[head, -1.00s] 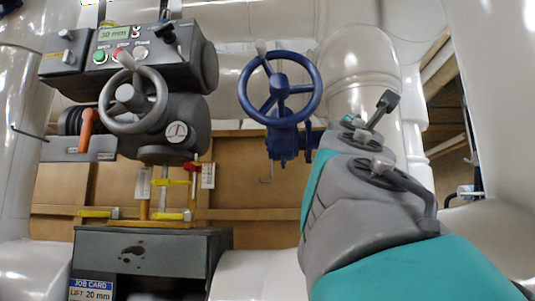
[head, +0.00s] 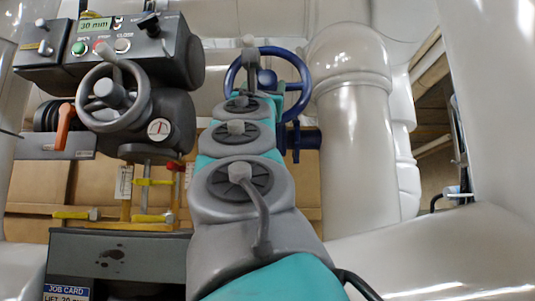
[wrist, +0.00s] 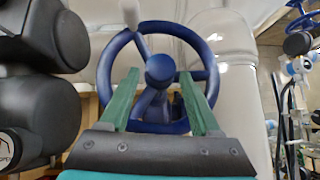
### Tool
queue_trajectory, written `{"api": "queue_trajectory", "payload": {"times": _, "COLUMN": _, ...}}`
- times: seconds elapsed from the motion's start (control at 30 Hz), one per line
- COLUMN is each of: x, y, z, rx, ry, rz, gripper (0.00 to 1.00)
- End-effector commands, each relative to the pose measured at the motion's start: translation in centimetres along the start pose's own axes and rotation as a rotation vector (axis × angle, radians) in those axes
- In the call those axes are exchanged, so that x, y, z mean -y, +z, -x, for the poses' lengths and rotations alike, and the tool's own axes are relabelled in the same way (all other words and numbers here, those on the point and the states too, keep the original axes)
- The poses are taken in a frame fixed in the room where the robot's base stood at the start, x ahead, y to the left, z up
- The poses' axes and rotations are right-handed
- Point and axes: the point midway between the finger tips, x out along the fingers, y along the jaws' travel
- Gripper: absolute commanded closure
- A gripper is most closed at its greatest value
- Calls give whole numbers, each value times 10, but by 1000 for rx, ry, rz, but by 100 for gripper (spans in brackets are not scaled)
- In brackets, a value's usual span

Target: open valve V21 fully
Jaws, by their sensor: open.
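A blue handwheel (head: 297,85) with spokes and a round hub stands behind my arm in the head view. In the wrist view the blue handwheel (wrist: 160,72) faces me, with a pale knob at its upper left rim. My gripper (wrist: 159,74) is open; its two green fingers point at the wheel, one on each side of the hub. Nothing is held, and I cannot tell whether the fingers touch the wheel. A grey handwheel (head: 113,97) sits on the dark actuator at left, under a display (head: 96,25) reading 30 mm. I can read no V21 tag.
The grey actuator (head: 180,55) fills the left, with an orange lever (head: 64,126) and yellow-handled small valves (head: 72,215) below. A dark box (head: 110,265) bears a job card (head: 67,291). A thick white pipe (head: 358,140) stands close on the right of the blue wheel.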

Motion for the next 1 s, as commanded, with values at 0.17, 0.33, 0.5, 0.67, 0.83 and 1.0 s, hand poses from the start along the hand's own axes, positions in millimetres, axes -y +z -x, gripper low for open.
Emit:
{"api": "queue_trajectory", "payload": {"times": 0.17, "x": 0, "y": 3, "z": -25, "rx": 1, "ry": -1, "rz": -4, "gripper": 36}}
{"api": "queue_trajectory", "payload": {"times": 0.33, "x": 1, "y": 1, "z": -35, "rx": -1, "ry": -2, "rz": -4, "gripper": 36}}
{"api": "queue_trajectory", "payload": {"times": 0.5, "x": 1, "y": 1, "z": -37, "rx": 1, "ry": -2, "rz": -2, "gripper": 36}}
{"api": "queue_trajectory", "payload": {"times": 0.67, "x": 1, "y": 1, "z": -37, "rx": 1, "ry": -2, "rz": -2, "gripper": 36}}
{"api": "queue_trajectory", "payload": {"times": 0.83, "x": 1, "y": 1, "z": -37, "rx": 1, "ry": -2, "rz": -2, "gripper": 51}}
{"api": "queue_trajectory", "payload": {"times": 1.0, "x": 1, "y": 1, "z": -37, "rx": 1, "ry": -2, "rz": -2, "gripper": 70}}
